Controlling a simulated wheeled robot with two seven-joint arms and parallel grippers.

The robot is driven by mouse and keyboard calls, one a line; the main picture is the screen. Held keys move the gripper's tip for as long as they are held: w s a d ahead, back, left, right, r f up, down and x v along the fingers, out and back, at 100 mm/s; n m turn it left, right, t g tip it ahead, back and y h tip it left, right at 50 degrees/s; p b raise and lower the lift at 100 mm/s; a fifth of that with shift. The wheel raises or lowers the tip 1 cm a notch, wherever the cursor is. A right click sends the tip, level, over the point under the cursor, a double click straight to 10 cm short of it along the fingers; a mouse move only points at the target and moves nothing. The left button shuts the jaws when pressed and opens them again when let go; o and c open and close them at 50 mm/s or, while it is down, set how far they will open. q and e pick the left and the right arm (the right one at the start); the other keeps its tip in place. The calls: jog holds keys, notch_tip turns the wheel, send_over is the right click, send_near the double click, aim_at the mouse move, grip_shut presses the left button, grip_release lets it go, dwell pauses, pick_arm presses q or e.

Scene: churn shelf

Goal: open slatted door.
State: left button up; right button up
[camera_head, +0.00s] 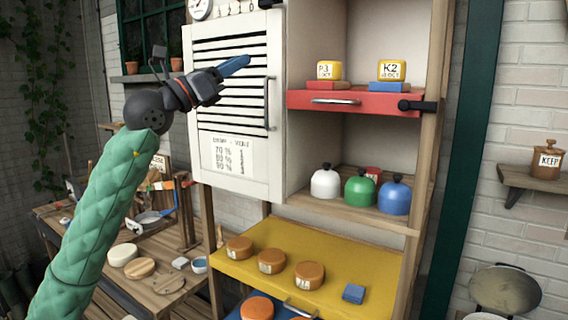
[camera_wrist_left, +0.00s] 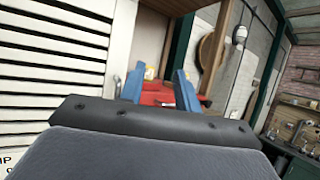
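The white slatted door (camera_head: 232,100) covers the left part of the tall shelf unit, with its right edge beside the open compartments. A long upright metal handle (camera_head: 270,103) is on its right side. The door's slats (camera_wrist_left: 50,75) fill the left of the left wrist view. My left gripper (camera_head: 236,66) is in front of the upper slats, left of and above the middle of the handle. In the left wrist view its two blue fingers (camera_wrist_left: 159,84) stand apart with nothing held between them. Whether it touches the door cannot be told. My right gripper is not in view.
A red drawer (camera_head: 370,103) with yellow and blue blocks is right of the door. Coloured domed weights (camera_head: 360,190) stand below it. A yellow shelf (camera_head: 330,262) with orange-brown discs sits lower. A cluttered wooden bench (camera_head: 150,285) is at the lower left.

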pick_arm(q)
jog(key=w+f+n+y, duration=0.3)
jog(key=w+f+y, duration=0.2)
jog(key=f+y, duration=0.3)
jog(key=w+d+h+p, duration=0.1)
jog(key=w+d+p, duration=0.3)
jog(key=w+d, duration=0.1)
jog(key=shift+w+d+f+t+p, duration=0.15)
jog(key=shift+d+f+t+p, duration=0.1)
jog(key=shift+f+t+p, duration=0.15)
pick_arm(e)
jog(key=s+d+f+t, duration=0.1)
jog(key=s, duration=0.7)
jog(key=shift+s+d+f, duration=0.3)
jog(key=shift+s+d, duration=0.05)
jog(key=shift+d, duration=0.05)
pick_arm(q)
jog(key=shift+c, duration=0.2)
grip_shut()
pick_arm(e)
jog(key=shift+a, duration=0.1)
